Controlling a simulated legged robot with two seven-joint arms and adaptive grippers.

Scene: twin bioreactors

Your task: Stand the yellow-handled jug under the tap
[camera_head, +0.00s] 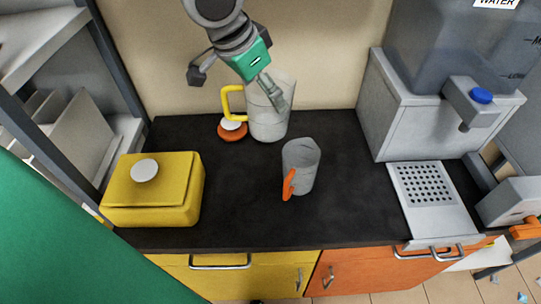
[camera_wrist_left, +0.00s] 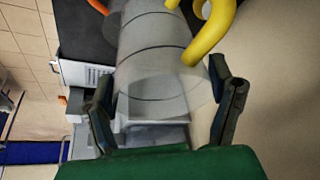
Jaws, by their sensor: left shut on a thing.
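The yellow-handled jug (camera_head: 262,118) is clear grey and stands upright at the back of the black counter, its yellow handle pointing left. My left gripper (camera_head: 274,92) reaches down to it from above and is shut on its body. In the left wrist view the jug (camera_wrist_left: 155,50) lies between the two fingers (camera_wrist_left: 165,105), with the yellow handle at the upper right. I cannot tell whether its base touches the counter. The tap (camera_head: 472,101), with a blue button, juts from the grey water dispenser at right, above a perforated drip tray (camera_head: 448,218). My right gripper is not in view.
A smaller jug with an orange handle (camera_head: 301,160) stands mid-counter, between the held jug and the drip tray. A yellow box (camera_head: 180,205) with a white knob is at left. A small orange item with a white top (camera_head: 232,131) sits beside the jug. The front-left counter (camera_head: 240,225) is clear.

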